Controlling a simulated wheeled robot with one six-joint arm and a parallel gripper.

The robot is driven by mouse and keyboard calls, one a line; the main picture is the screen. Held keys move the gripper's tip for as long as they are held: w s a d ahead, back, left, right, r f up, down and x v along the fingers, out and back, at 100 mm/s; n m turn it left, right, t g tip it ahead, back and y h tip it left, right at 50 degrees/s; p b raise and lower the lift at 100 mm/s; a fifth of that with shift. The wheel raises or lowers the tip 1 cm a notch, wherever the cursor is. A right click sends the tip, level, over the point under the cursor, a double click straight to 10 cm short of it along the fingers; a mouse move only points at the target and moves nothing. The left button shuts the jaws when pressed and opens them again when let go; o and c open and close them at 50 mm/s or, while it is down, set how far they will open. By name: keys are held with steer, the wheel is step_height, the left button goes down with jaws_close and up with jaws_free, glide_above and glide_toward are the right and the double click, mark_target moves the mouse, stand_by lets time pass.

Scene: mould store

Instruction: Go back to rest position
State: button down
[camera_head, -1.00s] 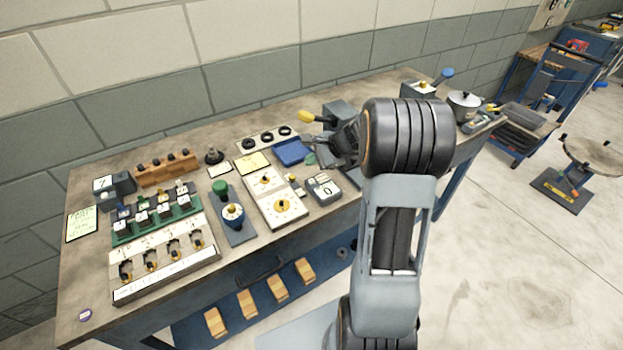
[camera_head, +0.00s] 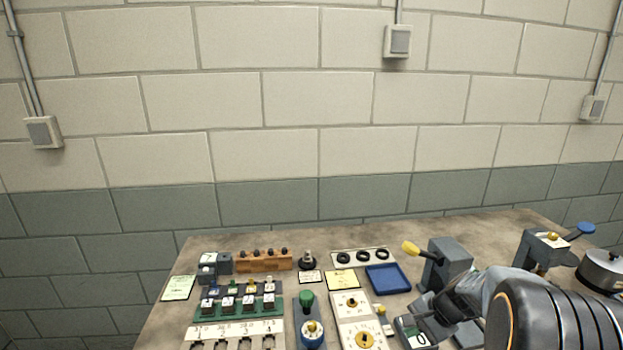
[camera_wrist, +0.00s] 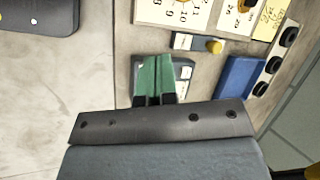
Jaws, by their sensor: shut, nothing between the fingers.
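My gripper shows in the wrist view (camera_wrist: 154,80) with its two green fingers together and nothing between them. It is over the workbench, in front of a grey box-shaped device (camera_wrist: 184,72) that the fingers partly cover. In the head view my arm enters at the lower right and reaches left over the bench (camera_head: 520,222). There the grey device (camera_head: 415,332) with a small display lies just left of my gripper's dark body. The fingertips cannot be made out in the head view.
A blue tray (camera_head: 388,280), a yellow-handled grey fixture (camera_head: 445,262), a blue-handled fixture (camera_head: 545,248) and a metal pot (camera_head: 604,270) stand around the arm. Dial panels (camera_head: 352,305) and a green rack (camera_head: 235,308) lie to the left. A block wall rises behind.

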steer(key=s+a+r+n+h, duration=0.2)
steer(key=s+a+r+n, duration=0.2)
steer(key=s+r+n, duration=0.1)
steer(key=s+a+r+n+t+h, duration=0.1)
steer(key=s+a+r+n+h, duration=0.2)
steer(key=s+a+r+n, duration=0.2)
steer(key=s+n, duration=0.2)
steer(key=s, duration=0.2)
steer(key=shift+r, duration=0.3)
steer(key=shift+a, duration=0.1)
